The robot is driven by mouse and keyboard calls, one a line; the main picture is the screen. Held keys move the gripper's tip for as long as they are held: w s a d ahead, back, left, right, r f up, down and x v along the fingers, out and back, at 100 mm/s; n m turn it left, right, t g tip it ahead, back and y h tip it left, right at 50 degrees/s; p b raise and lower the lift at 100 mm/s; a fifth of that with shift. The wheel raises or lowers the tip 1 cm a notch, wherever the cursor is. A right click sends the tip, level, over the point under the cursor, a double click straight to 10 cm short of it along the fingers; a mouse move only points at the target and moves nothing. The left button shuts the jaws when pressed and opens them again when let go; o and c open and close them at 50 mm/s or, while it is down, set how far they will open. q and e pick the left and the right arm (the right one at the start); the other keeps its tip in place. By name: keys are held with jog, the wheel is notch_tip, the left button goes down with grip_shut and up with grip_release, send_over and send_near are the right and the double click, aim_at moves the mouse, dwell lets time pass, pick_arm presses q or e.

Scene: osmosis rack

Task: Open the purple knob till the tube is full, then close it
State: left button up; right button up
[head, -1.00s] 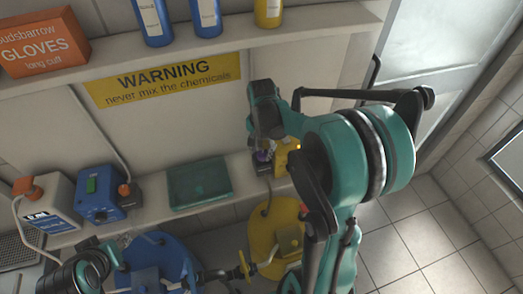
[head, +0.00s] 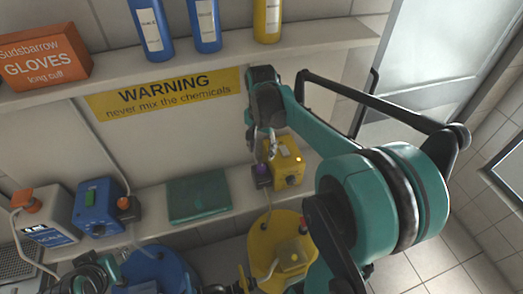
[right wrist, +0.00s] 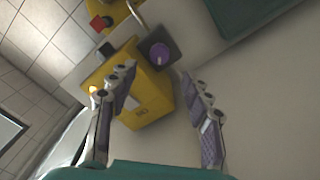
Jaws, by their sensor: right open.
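The purple knob (head: 262,170) is at the left side of a yellow box (head: 288,160) on the lower shelf. In the right wrist view the knob (right wrist: 159,54) shows round with a pale mark, beside the yellow box (right wrist: 150,98). My right gripper (head: 264,148) is open just above the knob in the head view. In the wrist view its fingers (right wrist: 163,78) are apart and empty, with the knob beyond the gap between them, not gripped. My left gripper (head: 98,270) is at the lower left, too dark to read. I cannot make out the tube or its level.
A blue box (head: 98,205), a white jug (head: 45,212) and a green tray (head: 199,196) stand along the lower shelf. Yellow (head: 275,245) and blue (head: 158,270) drums are below. Bottles and a glove box (head: 45,57) stand on the upper shelf.

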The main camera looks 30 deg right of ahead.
aim_at(262, 167)
jog(key=shift+c, duration=1.4)
jog(key=m+p, duration=0.1)
jog(key=m, duration=0.6)
jog(key=shift+p, duration=0.3)
jog(key=m, duration=0.6)
jog(key=shift+s+p, duration=0.1)
jog(key=shift+p, duration=0.3)
jog(key=shift+f+m, duration=0.25)
jog(key=shift+m, duration=0.05)
notch_tip(262, 167, down, 8)
jog(key=shift+r+b, duration=0.25)
jog(key=shift+b, duration=0.45)
grip_shut()
